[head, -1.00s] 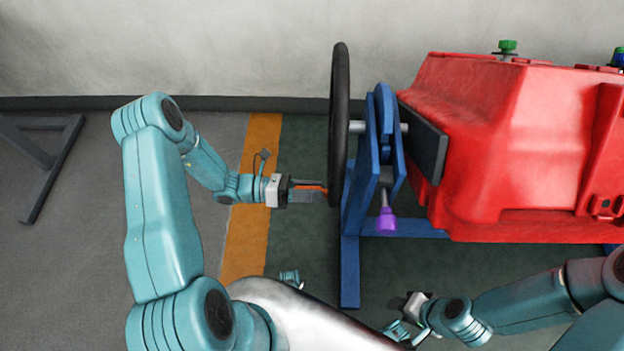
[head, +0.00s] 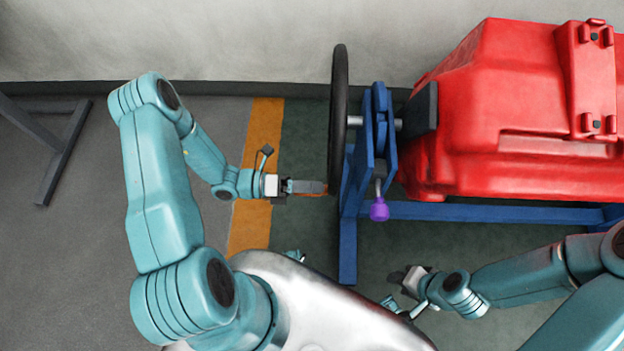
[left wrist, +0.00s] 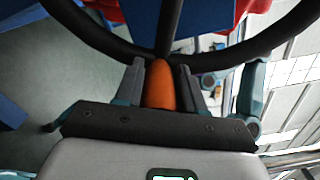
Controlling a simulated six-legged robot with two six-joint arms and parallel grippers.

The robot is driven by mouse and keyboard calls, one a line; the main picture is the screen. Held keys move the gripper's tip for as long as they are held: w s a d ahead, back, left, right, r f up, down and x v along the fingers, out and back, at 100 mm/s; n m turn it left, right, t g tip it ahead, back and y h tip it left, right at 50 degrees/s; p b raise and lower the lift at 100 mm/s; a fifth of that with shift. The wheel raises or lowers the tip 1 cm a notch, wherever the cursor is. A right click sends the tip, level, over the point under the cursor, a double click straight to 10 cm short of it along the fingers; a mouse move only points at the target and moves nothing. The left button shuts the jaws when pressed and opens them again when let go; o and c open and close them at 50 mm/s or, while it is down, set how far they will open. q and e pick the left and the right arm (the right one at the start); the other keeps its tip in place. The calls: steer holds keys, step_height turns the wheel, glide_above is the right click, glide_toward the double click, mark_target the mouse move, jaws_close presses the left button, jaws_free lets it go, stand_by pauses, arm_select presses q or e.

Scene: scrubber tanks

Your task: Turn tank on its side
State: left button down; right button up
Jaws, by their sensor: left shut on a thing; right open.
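The red tank (head: 510,110) is mounted on a blue stand (head: 450,211) at the right of the head view, its ribbed side with a raised panel turned toward me. A black handwheel (head: 339,120) stands at the tank's left end, joined by a shaft through the blue upright. My left gripper (head: 318,187) is shut on the orange handle at the wheel's rim; the handle (left wrist: 159,84) shows between the fingers in the left wrist view. A purple knob (head: 379,209) hangs from the upright. My right gripper (head: 402,280) is open and empty, low in front of the stand.
A grey wall runs behind the stand. An orange floor stripe (head: 250,225) passes under my left arm. A grey metal frame (head: 62,155) stands at the far left. The floor between it and my left arm is clear.

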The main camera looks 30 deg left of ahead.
arm_select(q)
steer(key=shift+s+d+r+n+p, duration=0.1)
steer(key=shift+s+r+n+p, duration=0.15)
steer(key=shift+r+n+p, duration=0.45)
steer(key=shift+s+d+r+n+p, duration=0.1)
steer(key=shift+s+r+n+p, duration=0.2)
steer(key=shift+r+p, duration=0.5)
steer(key=shift+s+d+r+n+p, duration=0.15)
steer(key=shift+r+n+p, duration=0.4)
steer(key=shift+r, duration=0.35)
steer(key=shift+s+r+p, duration=0.1)
steer(key=shift+r+p, duration=0.55)
steer(key=shift+r, duration=0.25)
steer(key=shift+a+r, duration=0.1)
steer(key=shift+r, duration=0.05)
steer(key=c, duration=0.8)
jaws_free()
steer(key=shift+w, duration=0.2)
steer(key=shift+o, duration=0.2)
steer(key=shift+s, duration=0.1)
steer(key=b+v, duration=0.1)
steer(key=v, duration=1.5)
